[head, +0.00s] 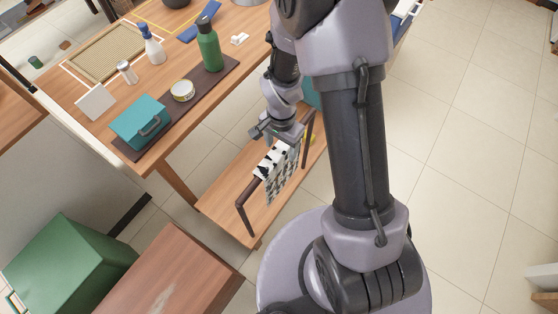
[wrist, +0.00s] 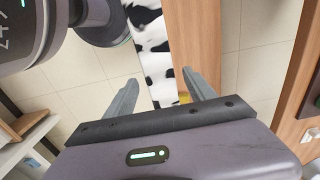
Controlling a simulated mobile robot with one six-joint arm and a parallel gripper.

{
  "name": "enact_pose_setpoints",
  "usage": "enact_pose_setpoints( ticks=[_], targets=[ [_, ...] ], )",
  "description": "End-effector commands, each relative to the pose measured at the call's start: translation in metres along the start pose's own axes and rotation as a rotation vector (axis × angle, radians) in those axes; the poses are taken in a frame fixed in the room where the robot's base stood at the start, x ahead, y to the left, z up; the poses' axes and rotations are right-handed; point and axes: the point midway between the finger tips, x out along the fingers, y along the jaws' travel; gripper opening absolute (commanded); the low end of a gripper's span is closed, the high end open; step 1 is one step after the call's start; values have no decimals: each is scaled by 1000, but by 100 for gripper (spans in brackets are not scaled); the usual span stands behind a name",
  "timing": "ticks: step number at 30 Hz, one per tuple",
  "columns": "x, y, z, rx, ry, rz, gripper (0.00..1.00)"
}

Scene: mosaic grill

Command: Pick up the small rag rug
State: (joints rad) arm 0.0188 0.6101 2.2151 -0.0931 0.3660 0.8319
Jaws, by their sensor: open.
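A black-and-white patched cloth (head: 271,161), which looks like the small rag rug, hangs over a dark rack rail above the low wooden shelf. A grey-and-white patterned hanging part (head: 283,178) shows below it; I cannot tell whether it is the same piece. My gripper (head: 270,130) is just above the cloth's far end, partly hidden by my arm. In the wrist view, the patched cloth (wrist: 154,45) runs up between the two spread fingers of my gripper (wrist: 159,80). The gripper is open, and no grip on the cloth shows.
The dark rack (head: 243,217) stands on the low wooden shelf (head: 222,195). The workbench beside it holds a teal box (head: 139,123), a green bottle (head: 208,46), a tin (head: 182,90) and a spray bottle (head: 152,48). A green box (head: 66,262) stands lower left. Tiled floor lies right.

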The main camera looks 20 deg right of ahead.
Motion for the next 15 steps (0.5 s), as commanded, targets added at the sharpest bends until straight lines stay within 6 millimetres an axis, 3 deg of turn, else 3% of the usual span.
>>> enact_pose_setpoints(
  ticks=[8, 15],
  targets=[
    [50, 0, 7, 0, -1, 1, 64],
    [54, 0, 6, 0, 0, -1, 64]
  ],
)
